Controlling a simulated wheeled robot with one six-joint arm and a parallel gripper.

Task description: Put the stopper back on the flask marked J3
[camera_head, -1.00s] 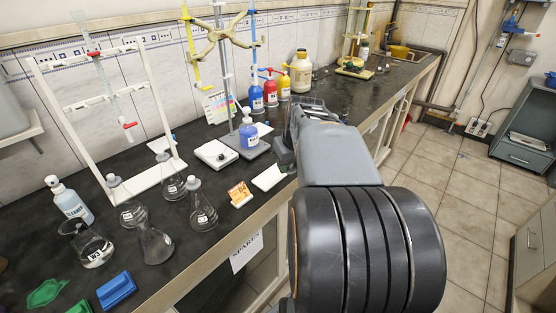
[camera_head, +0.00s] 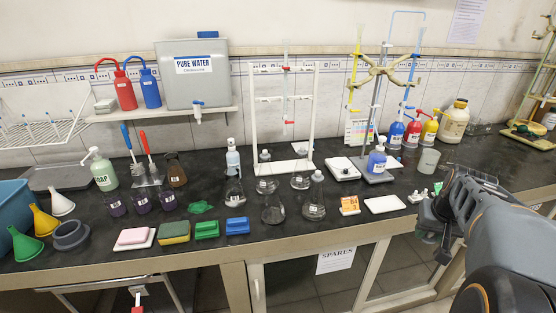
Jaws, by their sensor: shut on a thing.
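My gripper (camera_head: 432,222) is at the right, above the front part of the bench, with my arm coming in from the lower right. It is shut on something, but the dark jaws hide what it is. Several clear flasks stand mid-bench to its left. The front middle conical flask (camera_head: 272,210) has an open neck with no stopper in it. The flask to its right (camera_head: 314,208) has a grey stopper (camera_head: 317,175) in its neck. Two flasks behind also have grey stoppers. Their labels are too small to read, so I cannot tell which is J3. No loose stopper is clear.
A white frame (camera_head: 315,110) stands behind the flasks. Sponges and green and blue blocks (camera_head: 237,225) line the front edge. A beaker (camera_head: 428,161) stands behind the gripper.

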